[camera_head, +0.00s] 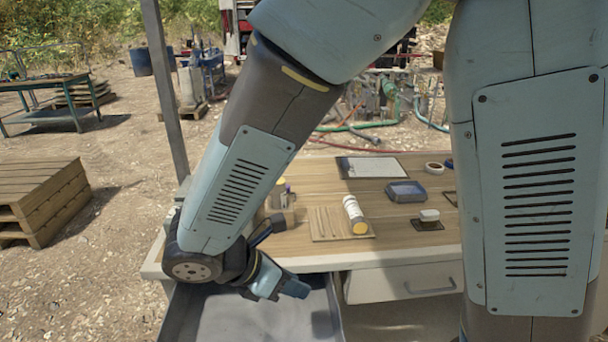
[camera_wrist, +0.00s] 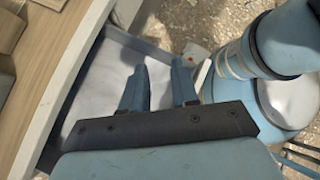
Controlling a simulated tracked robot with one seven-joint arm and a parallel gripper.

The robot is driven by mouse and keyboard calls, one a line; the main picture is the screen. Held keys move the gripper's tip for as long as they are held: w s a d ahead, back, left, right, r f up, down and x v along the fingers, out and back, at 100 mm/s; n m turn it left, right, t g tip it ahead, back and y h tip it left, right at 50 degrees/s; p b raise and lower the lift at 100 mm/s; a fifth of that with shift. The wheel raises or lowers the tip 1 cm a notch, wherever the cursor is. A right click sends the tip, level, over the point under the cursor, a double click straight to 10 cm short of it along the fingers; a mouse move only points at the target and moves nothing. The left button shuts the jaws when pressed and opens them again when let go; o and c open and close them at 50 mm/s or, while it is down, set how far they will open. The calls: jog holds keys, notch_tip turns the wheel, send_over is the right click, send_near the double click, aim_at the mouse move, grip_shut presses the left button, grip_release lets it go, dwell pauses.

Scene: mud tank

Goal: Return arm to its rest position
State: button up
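My arm is bent down at the left of the workbench in the head view. My gripper (camera_head: 290,287) hangs at the bench's front edge, above a grey tank (camera_head: 180,315). In the wrist view my gripper (camera_wrist: 160,75) shows two blue fingers apart, with nothing between them. Below them lies the tank's pale grey inside (camera_wrist: 100,90). The tank's far parts are hidden by my arm and gripper.
The wooden bench top (camera_head: 300,255) holds a small board (camera_head: 325,225) with a white and yellow cylinder (camera_head: 355,214), a blue-grey tray (camera_head: 405,191) and a white block (camera_head: 429,215). A drawer (camera_head: 405,285) is shut below. Pallets (camera_head: 45,200) stand left on open gravel.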

jog(key=d+r+m+t+y, duration=0.1)
jog(key=d+r+m+y, duration=0.3)
jog(key=d+r+m, duration=0.6)
jog(key=w+d+r+m+t+y, duration=0.1)
jog(key=d+r+m+y, duration=0.2)
jog(key=d+r+m, duration=0.6)
jog(key=shift+d+r+m+y, duration=0.35)
jog(key=shift+d+m+y, duration=0.05)
jog(key=shift+d+m, duration=3.15)
